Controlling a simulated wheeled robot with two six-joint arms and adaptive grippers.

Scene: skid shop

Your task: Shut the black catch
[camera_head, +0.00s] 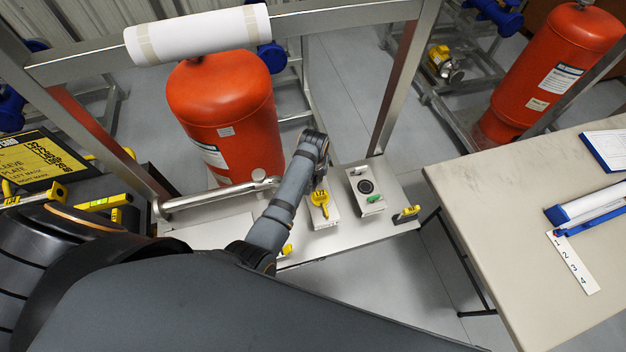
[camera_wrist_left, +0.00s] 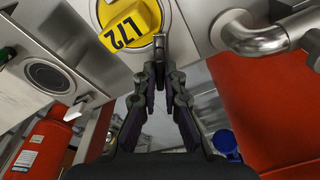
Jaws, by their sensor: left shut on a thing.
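In the head view my gripper hides the catch. My right gripper is not in view.
A metal pipe (camera_head: 220,193) runs at the left, and a red tank (camera_head: 225,110) stands behind. A skid frame post (camera_head: 396,85) rises nearby. A table (camera_head: 500,210) is at the right.

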